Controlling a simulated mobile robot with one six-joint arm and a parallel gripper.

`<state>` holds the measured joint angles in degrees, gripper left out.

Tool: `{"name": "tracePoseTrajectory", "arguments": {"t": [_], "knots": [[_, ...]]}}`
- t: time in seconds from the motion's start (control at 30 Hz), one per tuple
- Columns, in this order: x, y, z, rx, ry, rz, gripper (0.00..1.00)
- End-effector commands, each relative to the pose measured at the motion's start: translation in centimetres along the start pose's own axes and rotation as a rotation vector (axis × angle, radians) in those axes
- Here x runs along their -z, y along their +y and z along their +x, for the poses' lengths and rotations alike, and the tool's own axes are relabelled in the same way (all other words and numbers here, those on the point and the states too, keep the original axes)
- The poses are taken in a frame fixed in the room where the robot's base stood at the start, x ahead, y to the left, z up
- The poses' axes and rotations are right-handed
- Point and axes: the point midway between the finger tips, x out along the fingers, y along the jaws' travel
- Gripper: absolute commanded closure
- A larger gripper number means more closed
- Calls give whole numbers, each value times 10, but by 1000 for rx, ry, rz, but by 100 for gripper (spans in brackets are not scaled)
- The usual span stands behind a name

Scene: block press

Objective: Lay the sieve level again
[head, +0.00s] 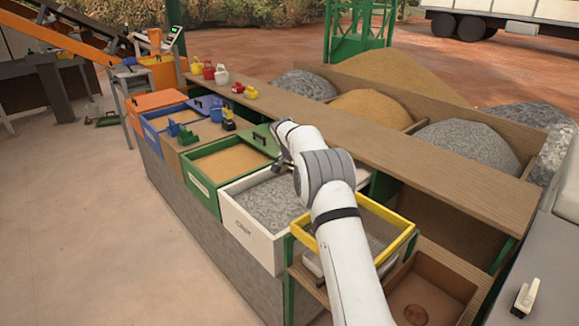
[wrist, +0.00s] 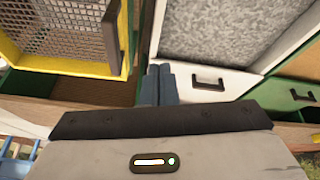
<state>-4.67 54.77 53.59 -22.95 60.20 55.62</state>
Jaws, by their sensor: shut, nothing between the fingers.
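The sieve (head: 397,220) has a yellow frame and a wire mesh. In the head view it sits at the right end of the bench, between green posts, with my arm hiding its middle. In the wrist view the sieve (wrist: 60,25) is at the upper left, with a brown bar (wrist: 112,35) along its right side. I cannot tell its exact tilt. My gripper (wrist: 161,70) is shut and empty, to the right of the sieve and apart from it in the picture. In the head view my gripper (head: 281,157) is partly hidden by my arm, near the gravel box.
A white box (head: 255,237) of grey gravel stands left of the sieve; a green box (head: 205,190) of sand is beyond it. Their dark-handled lids also show in the wrist view. A long wooden shelf (head: 400,150) runs behind. A brown tray (head: 455,275) lies lower right.

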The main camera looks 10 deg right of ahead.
Motion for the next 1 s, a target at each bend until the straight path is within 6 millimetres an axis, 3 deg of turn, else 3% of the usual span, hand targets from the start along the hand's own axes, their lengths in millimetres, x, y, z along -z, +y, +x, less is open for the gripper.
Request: {"name": "tracePoseTrajectory", "arguments": {"t": [0.23,0.6,0.77,1.0], "knots": [[0,-34,-17,2,2,1,100],[0,-52,-28,1,1,1,100],[3,-42,-48,11,-8,-24,100],[1,-1,-107,45,-37,-121,100]]}}
